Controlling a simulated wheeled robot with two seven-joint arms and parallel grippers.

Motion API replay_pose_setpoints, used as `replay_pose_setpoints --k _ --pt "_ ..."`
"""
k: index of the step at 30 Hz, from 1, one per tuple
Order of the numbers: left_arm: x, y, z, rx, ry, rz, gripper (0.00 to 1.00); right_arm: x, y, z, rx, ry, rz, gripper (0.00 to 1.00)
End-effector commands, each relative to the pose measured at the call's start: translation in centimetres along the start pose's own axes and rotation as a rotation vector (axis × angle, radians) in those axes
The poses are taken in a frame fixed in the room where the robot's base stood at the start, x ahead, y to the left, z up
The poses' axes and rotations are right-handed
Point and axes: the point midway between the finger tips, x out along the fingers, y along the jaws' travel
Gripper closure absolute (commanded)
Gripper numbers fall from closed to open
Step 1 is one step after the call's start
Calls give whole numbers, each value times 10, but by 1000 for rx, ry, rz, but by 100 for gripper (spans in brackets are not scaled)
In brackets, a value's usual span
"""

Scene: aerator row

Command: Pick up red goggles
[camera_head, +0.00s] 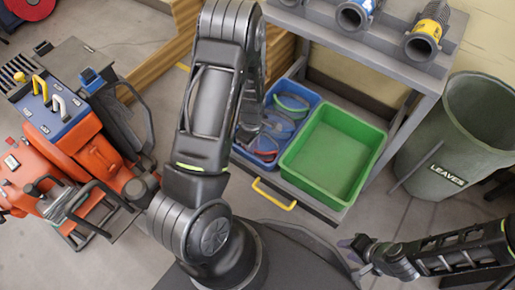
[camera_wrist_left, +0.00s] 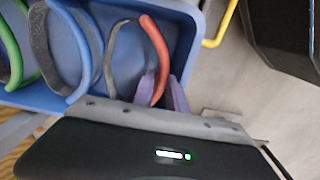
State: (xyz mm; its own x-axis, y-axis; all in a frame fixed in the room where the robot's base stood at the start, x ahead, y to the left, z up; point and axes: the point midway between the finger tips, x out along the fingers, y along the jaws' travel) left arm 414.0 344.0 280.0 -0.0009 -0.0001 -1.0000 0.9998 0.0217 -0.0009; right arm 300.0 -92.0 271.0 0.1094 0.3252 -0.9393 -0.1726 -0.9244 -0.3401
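The red goggles (camera_wrist_left: 157,48) lie at the end of the blue bin (camera_wrist_left: 190,14) in the left wrist view, with a red curved rim and a grey strap. In the head view a bit of the red goggles (camera_head: 265,156) shows in the blue bin (camera_head: 312,98). My left gripper (camera_wrist_left: 165,92) has its purple fingertips close together on either side of the red rim, apparently closed on it. In the head view my own arm hides the left gripper. My right gripper (camera_head: 355,256) is low at the right, its fingers apart and empty.
Blue goggles (camera_head: 291,103) and green goggles (camera_wrist_left: 18,45) share the bin. An empty green bin (camera_head: 335,155) stands beside it on the cart shelf, with a yellow handle (camera_head: 273,195) in front. A leaves barrel (camera_head: 460,140) stands right; orange machines (camera_head: 60,160) stand left.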

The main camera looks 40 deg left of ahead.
Motion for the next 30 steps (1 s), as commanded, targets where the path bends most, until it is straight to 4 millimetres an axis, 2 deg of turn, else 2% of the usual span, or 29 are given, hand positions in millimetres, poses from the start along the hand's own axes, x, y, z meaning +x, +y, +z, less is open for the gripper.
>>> replay_pose_setpoints --k 2,19,26,30 --pt "5 0 0 0 0 1 83 3 1 0 0 2 0 64" --pt "4 0 0 0 0 0 83 2 0 0 -1 1 0 64" --pt "4 0 0 0 0 0 100 2 0 0 -1 1 0 64" --pt "4 0 0 0 0 0 100 2 0 0 -1 1 0 64"
